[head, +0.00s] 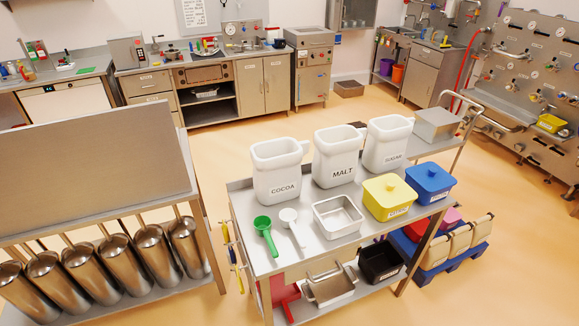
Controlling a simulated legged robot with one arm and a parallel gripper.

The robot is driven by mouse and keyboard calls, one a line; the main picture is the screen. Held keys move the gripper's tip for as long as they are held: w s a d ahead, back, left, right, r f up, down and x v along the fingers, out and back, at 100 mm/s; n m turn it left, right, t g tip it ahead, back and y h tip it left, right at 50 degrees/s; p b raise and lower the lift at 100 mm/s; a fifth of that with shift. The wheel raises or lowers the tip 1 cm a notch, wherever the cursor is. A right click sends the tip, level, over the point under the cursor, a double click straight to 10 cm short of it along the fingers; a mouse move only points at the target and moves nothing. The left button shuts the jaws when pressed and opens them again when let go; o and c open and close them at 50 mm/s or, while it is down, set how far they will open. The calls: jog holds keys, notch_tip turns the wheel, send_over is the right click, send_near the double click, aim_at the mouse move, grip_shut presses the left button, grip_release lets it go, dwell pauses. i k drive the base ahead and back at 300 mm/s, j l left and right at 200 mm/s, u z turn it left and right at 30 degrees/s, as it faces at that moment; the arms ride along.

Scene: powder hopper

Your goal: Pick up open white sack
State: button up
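The front one (436,251), the middle one (460,242) and the rear one (482,230) are small in the head view. I cannot tell whether any of them is open. The cart's right end and its bins stand close to their left side. My gripper is not in view.
Metal canisters (107,266) stand left. Floor right of the pallet is clear.

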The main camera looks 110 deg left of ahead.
aim_at(277, 172)
jog(key=u, duration=2)
